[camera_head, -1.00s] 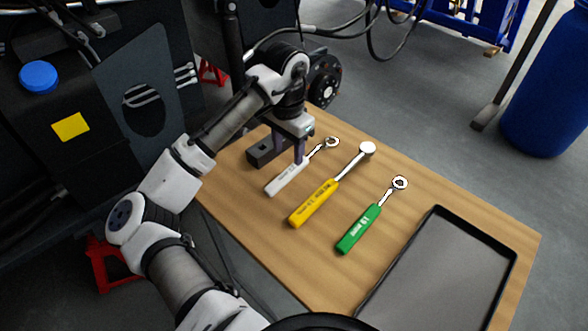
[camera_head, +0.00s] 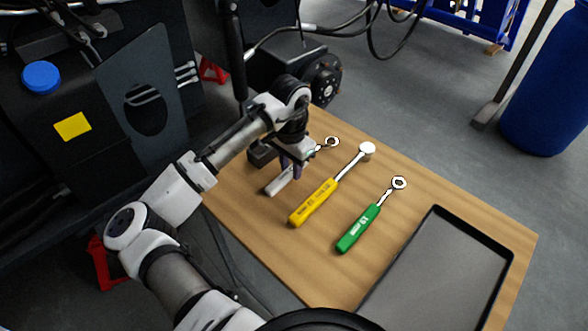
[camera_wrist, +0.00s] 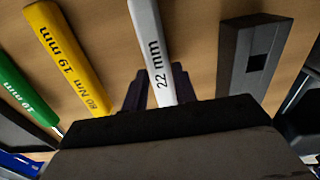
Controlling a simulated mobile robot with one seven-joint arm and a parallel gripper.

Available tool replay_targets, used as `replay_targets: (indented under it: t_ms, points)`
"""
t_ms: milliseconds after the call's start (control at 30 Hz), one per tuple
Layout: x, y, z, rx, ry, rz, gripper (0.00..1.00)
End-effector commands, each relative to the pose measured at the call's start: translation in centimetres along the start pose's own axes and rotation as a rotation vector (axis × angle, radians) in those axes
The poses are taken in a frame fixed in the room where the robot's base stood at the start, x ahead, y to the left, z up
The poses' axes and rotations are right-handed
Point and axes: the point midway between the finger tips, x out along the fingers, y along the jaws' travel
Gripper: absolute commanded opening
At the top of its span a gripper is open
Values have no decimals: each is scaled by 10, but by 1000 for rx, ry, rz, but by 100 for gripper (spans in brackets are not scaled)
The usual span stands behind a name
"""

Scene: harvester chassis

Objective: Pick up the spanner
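Three hand tools lie on the wooden table. The one with a white handle marked 22 mm (camera_head: 277,185) has a ring end; its handle also shows in the wrist view (camera_wrist: 151,45). A yellow-handled tool marked 60 Nm 19 mm (camera_head: 314,203) has a round head. A green-handled ring tool marked 19 mm (camera_head: 359,229) lies to its right. My gripper (camera_head: 291,172) is low over the white handle. In the wrist view its dark fingers (camera_wrist: 160,88) stand on both sides of that handle, very close to it. Whether they press on it I cannot tell.
A dark block (camera_head: 262,153) with a square recess lies close beside the white-handled tool. A dark, empty tray (camera_head: 437,214) lies on the right of the table (camera_head: 300,262). Black machinery (camera_head: 130,90) stands at the left and behind. A blue barrel (camera_head: 548,95) stands beyond the table.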

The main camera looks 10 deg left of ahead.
Motion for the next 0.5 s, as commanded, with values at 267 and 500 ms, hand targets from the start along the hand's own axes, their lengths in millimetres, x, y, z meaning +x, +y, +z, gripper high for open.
replay_targets:
  t_ms: [267,500]
  points:
    - [0,0,0,0,0,0,0]
    - [-1,0,0,0,1,-1,0]
